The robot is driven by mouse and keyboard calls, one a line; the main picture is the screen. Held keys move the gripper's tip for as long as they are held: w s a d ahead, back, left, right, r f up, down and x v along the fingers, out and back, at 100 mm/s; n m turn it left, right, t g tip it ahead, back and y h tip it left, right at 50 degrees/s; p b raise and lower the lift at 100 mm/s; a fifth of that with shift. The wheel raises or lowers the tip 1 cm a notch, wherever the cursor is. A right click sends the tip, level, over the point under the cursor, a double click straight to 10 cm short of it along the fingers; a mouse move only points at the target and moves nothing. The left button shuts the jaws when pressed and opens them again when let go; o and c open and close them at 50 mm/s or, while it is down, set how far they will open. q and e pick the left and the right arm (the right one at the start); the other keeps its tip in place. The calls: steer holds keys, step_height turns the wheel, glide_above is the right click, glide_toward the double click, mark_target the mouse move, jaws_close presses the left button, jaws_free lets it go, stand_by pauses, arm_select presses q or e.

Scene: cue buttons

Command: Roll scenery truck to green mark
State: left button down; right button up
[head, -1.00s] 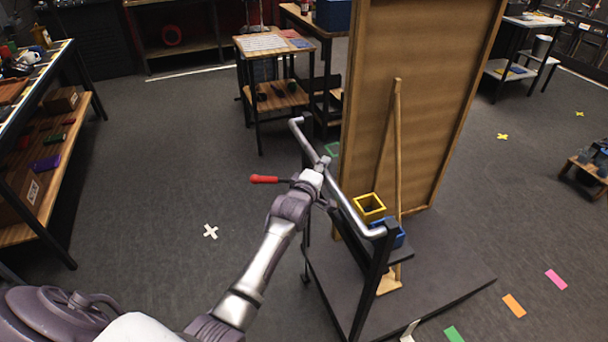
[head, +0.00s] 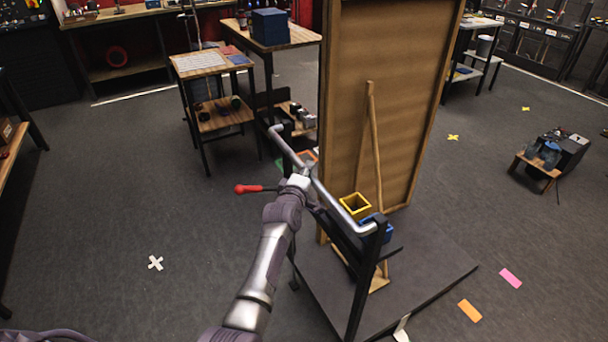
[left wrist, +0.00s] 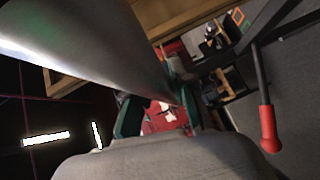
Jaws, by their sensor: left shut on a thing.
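The scenery truck has a dark flat deck (head: 425,262), a tall wooden panel (head: 385,60) with a brace, and a silver push bar (head: 338,212). My left gripper (head: 304,180) is shut on this bar, which crosses close up in the left wrist view (left wrist: 90,50). A red-handled lever (head: 248,189) sticks out left of the gripper; its red grip shows in the left wrist view (left wrist: 268,130). My right gripper is not in view.
Yellow (head: 355,205) and blue (head: 377,228) bins sit on the truck's shelf. Orange (head: 470,311) and pink (head: 510,277) strips lie right of the deck. A white cross (head: 155,263) marks open floor at left. A small table (head: 200,64) stands beyond the truck.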

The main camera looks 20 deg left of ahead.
arm_select(q)
steer(key=shift+f, duration=0.1)
stand_by(0.3)
steer(key=shift+s+a, duration=0.1)
steer(key=c, duration=1)
jaws_free()
steer(key=s, duration=0.5)
steer(key=s+r, duration=0.1)
steer(key=s, duration=0.1)
steer(key=shift+s+d+r, duration=0.1)
steer(key=shift+s+d, duration=0.15)
steer(key=shift+d, duration=0.1)
